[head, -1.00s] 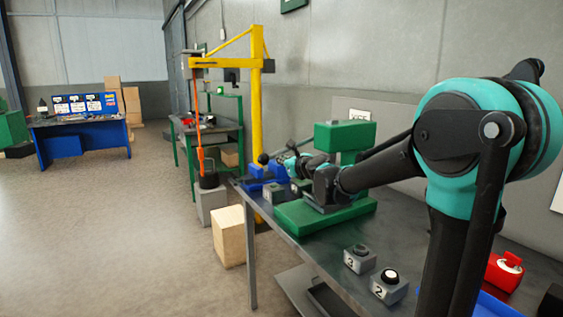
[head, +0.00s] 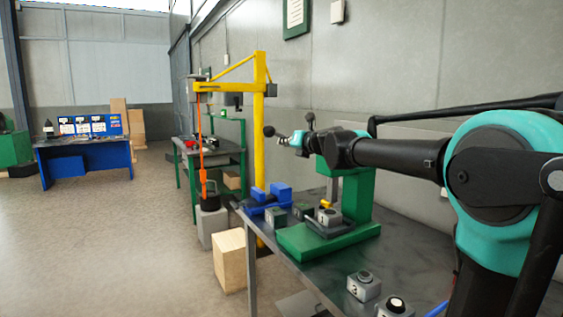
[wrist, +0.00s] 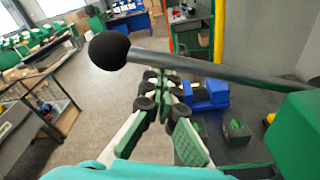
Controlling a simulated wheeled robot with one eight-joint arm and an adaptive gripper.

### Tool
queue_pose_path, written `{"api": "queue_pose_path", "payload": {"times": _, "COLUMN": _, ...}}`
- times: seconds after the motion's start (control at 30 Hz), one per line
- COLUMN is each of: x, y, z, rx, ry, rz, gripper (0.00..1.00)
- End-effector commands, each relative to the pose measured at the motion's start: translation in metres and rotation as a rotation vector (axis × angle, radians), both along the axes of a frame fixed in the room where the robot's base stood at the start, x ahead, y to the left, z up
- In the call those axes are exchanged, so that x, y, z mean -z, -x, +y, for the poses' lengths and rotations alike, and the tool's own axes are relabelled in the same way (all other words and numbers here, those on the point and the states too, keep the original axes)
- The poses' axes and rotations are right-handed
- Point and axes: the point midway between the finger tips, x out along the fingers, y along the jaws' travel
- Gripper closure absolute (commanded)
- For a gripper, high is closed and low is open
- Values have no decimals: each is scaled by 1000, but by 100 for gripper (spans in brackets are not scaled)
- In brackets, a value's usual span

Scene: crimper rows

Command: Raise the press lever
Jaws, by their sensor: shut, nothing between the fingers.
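The green press (head: 358,195) stands on the bench with its wide green base. Its lever, a grey rod (wrist: 215,70) with a black ball knob (wrist: 108,50), crosses the wrist view; the knob also shows in the head view (head: 269,131), left of and about level with my wrist. My gripper (wrist: 163,82) is shut and empty, its fingertips by the rod, just below it in the picture. I cannot tell whether they touch. In the head view my gripper (head: 286,139) is small and its fingers are unclear; my arm hides part of the press head and the lever's root.
A grey block marked 1 (head: 327,216) sits on the press base. Blue blocks (head: 278,193) and dark green blocks (head: 301,211) lie left of the press. Blocks 3 (head: 364,286) and 2 (head: 396,306) stand nearer. A yellow crane (head: 259,130) stands behind the bench.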

Motion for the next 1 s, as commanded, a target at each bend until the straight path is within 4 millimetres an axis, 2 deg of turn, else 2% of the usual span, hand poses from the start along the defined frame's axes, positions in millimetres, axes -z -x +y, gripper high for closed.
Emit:
{"api": "queue_pose_path", "payload": {"times": 0.03, "x": -12, "y": -4, "z": -6, "rx": 5, "ry": -36, "rz": 23, "gripper": 100}}
{"api": "queue_pose_path", "payload": {"times": 0.17, "x": -39, "y": -11, "z": -16, "rx": 6, "ry": -139, "rz": 91, "gripper": 100}}
{"api": "queue_pose_path", "payload": {"times": 0.5, "x": -99, "y": -37, "z": -55, "rx": 7, "ry": -174, "rz": 116, "gripper": 100}}
{"api": "queue_pose_path", "payload": {"times": 0.63, "x": -115, "y": -48, "z": -71, "rx": 6, "ry": -257, "rz": 172, "gripper": 100}}
{"api": "queue_pose_path", "payload": {"times": 1.0, "x": -139, "y": -70, "z": -103, "rx": 4, "ry": -251, "rz": 168, "gripper": 100}}
